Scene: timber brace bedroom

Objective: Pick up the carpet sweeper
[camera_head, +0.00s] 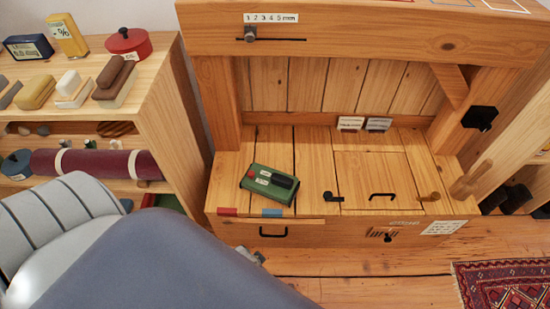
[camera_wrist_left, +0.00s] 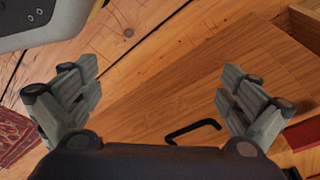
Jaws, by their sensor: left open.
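A green block-shaped item (camera_head: 270,182) with a black top piece, a red button and small labels lies on the wooden bench seat in the head view. It appears to be the carpet sweeper, but I cannot read its labels. My left gripper (camera_wrist_left: 160,88) is open in the left wrist view, with nothing between its fingers. In the head view my arm hides most of it; only a small grey part shows in front of the bench, below the green item. The green item is not recognisable in the left wrist view. My right gripper is not in view.
The bench (camera_head: 225,188) has a black drawer handle (camera_head: 273,235), also seen in the left wrist view (camera_wrist_left: 193,130), and dark fittings on its seat. A shelf (camera_head: 160,75) with brushes, tins and a red pot (camera_head: 128,45) stands left. A patterned rug (camera_head: 505,283) lies right.

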